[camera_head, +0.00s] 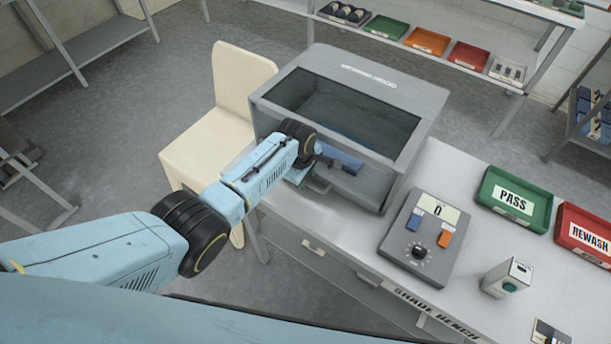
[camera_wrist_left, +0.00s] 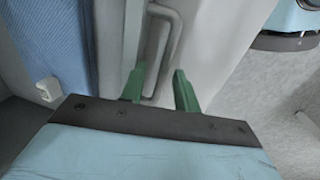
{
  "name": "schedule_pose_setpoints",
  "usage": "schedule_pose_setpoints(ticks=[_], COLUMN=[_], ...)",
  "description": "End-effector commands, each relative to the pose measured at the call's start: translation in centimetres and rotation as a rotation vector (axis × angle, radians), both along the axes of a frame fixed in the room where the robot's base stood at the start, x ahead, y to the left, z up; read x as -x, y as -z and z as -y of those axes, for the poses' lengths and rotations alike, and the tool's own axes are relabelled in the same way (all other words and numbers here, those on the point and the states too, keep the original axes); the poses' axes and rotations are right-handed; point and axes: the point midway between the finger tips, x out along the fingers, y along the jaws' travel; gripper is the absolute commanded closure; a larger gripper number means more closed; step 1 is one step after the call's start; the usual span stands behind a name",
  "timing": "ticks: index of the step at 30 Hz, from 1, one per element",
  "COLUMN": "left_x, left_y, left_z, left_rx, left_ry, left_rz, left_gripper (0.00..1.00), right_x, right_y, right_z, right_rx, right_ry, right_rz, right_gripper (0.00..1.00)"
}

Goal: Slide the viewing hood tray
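The grey viewing hood (camera_head: 428,100) stands on the bench with a dark window on top and an open front. Its tray is largely hidden inside; a blue item (camera_head: 345,160) shows in the opening. My left gripper (camera_head: 302,174) is at the hood's front, left part, partly hidden by its own wrist. In the left wrist view, its two green fingers (camera_wrist_left: 160,88) are apart, with a grey bar handle (camera_wrist_left: 172,45) between or just beyond them. I cannot tell whether they touch it. Blue fabric (camera_wrist_left: 48,40) with a small white piece lies left of the handle. My right gripper is out of view.
A grey control box (camera_head: 420,238) with a display, knob and two buttons sits right of the hood. A cream chair (camera_head: 232,75) stands left of the hood.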

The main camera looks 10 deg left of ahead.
Motion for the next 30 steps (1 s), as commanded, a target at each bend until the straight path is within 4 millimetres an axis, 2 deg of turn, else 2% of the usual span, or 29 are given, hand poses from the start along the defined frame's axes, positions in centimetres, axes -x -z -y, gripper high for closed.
schedule_pose_setpoints(ticks=[11, 14, 21, 30], left_x=[0.0, 0.2, 1.0, 1.9], left_y=[-0.8, -2.1, -6.4, -11.4], left_z=[-0.2, -0.3, -0.5, -0.8], left_rx=[-0.002, -0.001, 0.001, 0.000], left_ry=[-0.002, -0.001, 0.000, 0.000], left_rz=[0.004, 0.004, 0.004, 0.003], left_gripper=[0.67, 0.67, 0.67, 0.67], right_x=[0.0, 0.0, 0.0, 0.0], right_y=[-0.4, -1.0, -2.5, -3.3], right_z=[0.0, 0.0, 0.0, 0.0], right_rx=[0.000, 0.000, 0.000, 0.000], right_ry=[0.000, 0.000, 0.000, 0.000], right_rz=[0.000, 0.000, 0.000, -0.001], right_gripper=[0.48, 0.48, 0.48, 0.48])
